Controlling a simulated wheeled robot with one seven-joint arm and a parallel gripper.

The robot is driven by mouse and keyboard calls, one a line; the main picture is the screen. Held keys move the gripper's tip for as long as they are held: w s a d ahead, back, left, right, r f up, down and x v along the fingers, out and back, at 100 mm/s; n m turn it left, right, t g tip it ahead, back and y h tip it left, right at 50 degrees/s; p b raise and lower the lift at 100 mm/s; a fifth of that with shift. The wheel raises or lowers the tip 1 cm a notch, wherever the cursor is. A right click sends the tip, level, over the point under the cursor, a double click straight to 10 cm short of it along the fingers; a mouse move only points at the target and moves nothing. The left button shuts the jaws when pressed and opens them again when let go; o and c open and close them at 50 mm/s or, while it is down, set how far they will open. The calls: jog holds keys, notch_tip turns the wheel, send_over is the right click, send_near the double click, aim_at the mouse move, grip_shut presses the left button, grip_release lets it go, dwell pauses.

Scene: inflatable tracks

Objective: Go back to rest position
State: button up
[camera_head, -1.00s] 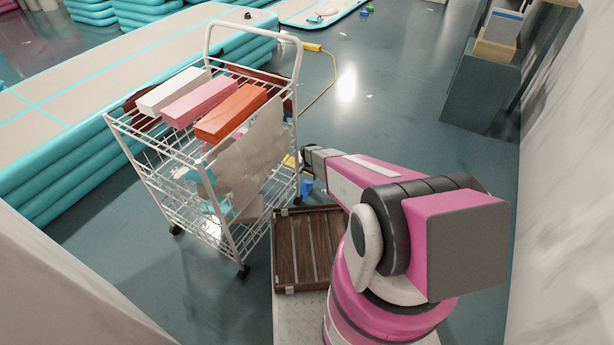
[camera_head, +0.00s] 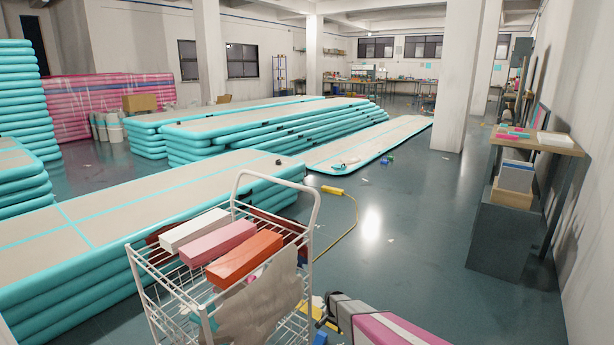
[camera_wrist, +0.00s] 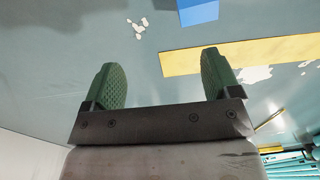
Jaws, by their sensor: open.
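My gripper (camera_wrist: 160,85) shows in the wrist view with its two green ridged fingers spread well apart and nothing between them. Beyond the fingers lie the grey floor, a yellow strip (camera_wrist: 245,54) and a blue piece (camera_wrist: 198,12). In the head view only part of my pink and grey arm shows at the bottom edge, just right of the cart; the fingertips cannot be made out there.
A white wire cart (camera_head: 312,222) carries white (camera_head: 195,230), pink (camera_head: 218,243) and orange (camera_head: 245,258) blocks, with a cloth (camera_head: 262,308) over its side. Teal inflatable tracks (camera_head: 150,195) lie left. A wooden shelf (camera_head: 545,145) stands right. Open floor (camera_head: 420,230) lies between.

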jog(key=s+d+r+n, duration=0.2)
jog(key=s+r, duration=0.7)
jog(key=r, duration=0.5)
jog(key=s+d+r+n, duration=0.2)
jog(key=s+r, duration=0.6)
jog(key=r, duration=0.6)
jog(key=s+d+r+n, duration=0.2)
jog(key=s+r, duration=0.7)
jog(key=r, duration=0.5)
jog(key=shift+s+d+r+n, duration=0.25)
jog(key=shift+s+r+n, duration=0.1)
jog(key=shift+n, duration=0.25)
